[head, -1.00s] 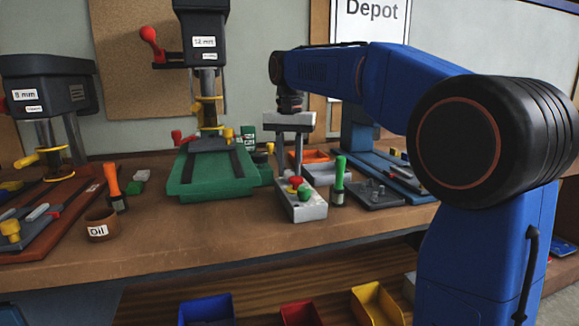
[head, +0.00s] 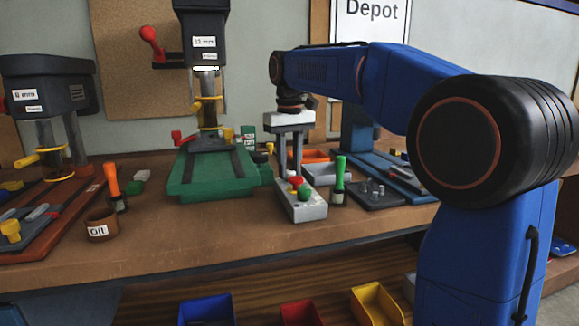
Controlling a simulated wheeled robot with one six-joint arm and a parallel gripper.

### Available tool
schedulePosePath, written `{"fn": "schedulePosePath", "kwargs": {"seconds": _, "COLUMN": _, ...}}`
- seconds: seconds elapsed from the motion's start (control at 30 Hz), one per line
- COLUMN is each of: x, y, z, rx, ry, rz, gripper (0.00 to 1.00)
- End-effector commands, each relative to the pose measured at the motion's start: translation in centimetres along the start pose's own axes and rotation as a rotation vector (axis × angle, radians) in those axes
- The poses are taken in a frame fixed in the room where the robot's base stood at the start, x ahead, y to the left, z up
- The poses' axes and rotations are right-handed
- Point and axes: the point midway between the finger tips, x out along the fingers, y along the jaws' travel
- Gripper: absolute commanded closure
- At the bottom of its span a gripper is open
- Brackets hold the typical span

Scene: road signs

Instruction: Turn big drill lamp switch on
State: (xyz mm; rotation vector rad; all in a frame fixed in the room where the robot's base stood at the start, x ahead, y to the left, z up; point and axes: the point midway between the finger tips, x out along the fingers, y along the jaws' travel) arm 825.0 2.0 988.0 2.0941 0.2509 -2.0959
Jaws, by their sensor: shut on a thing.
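The big drill (head: 203,35), labelled 12 mm, stands at the back, left of centre. A bright white lamp strip (head: 206,68) is lit under its head. A grey control box (head: 306,212) with a red and a green button (head: 303,193) lies on the bench, right of the drill's green base. My gripper (head: 291,176) points down at the far end of this box. It is shut on a small part there, seemingly the lamp switch, which its fingers and the buttons hide from view.
A green-handled brush (head: 339,180) stands close to the right of the box. An orange tray (head: 314,156) and a dark grey holder (head: 375,193) lie behind and right. An oil pot (head: 101,225) and the smaller drill (head: 47,88) are at left. The front bench is clear.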

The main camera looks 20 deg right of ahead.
Motion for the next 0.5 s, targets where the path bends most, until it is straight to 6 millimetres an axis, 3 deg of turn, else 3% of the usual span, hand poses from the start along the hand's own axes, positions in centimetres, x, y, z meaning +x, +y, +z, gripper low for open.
{"fn": "schedulePosePath", "kwargs": {"seconds": 0.5, "x": -0.1, "y": 0.02, "z": -0.03, "rx": -0.039, "ry": 0.003, "rz": 0.001, "gripper": 0.96}}
